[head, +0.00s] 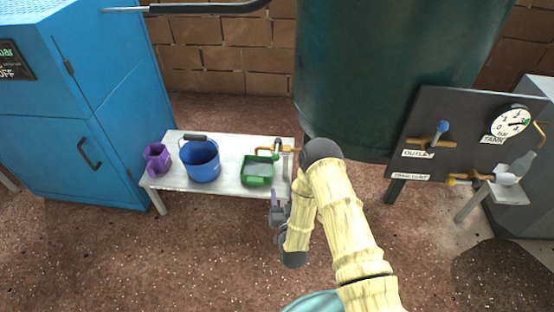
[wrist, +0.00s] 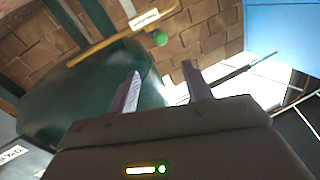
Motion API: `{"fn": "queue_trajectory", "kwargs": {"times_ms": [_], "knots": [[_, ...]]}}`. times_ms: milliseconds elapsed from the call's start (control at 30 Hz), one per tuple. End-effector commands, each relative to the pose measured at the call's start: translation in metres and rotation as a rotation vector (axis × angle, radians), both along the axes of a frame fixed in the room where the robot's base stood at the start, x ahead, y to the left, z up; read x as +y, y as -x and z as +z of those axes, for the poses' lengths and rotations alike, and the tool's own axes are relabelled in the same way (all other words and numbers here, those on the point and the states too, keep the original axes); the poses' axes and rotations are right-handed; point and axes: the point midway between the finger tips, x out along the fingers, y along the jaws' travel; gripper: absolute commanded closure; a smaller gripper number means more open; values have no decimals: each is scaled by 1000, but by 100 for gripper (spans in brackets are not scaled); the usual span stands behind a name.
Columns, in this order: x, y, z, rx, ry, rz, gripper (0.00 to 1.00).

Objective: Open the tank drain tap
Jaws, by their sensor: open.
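The dark green tank (head: 400,70) stands at the back centre, and its curved wall also fills the left of the wrist view (wrist: 60,105). A brass tap (head: 268,150) with a green handle sits low beside it, above the bench's right end. In the wrist view a brass pipe (wrist: 98,48), a white label and a green knob (wrist: 160,38) show beyond my fingers. The label is too blurred to read. My gripper (head: 276,197) is open and empty, in front of and below the tap, apart from it. The wrist view shows its two fingers spread (wrist: 161,70).
A pale bench (head: 222,186) holds a purple container (head: 157,158), a blue bucket (head: 202,162) and a green tray (head: 257,180). A blue cabinet (head: 95,120) stands left. A dark panel (head: 470,130) at right carries a blue-handled tap (head: 441,128), a yellow-handled tap (head: 453,182) and a gauge (head: 511,121).

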Motion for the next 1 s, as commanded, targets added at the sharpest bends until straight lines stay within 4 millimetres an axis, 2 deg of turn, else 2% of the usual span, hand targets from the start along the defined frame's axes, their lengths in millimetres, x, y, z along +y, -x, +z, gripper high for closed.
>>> {"fn": "queue_trajectory", "kwargs": {"times_ms": [267,1000], "knots": [[4,-30,0,-4,-1,-3,51],[27,-156,-2,-3,-1,-8,51]]}}
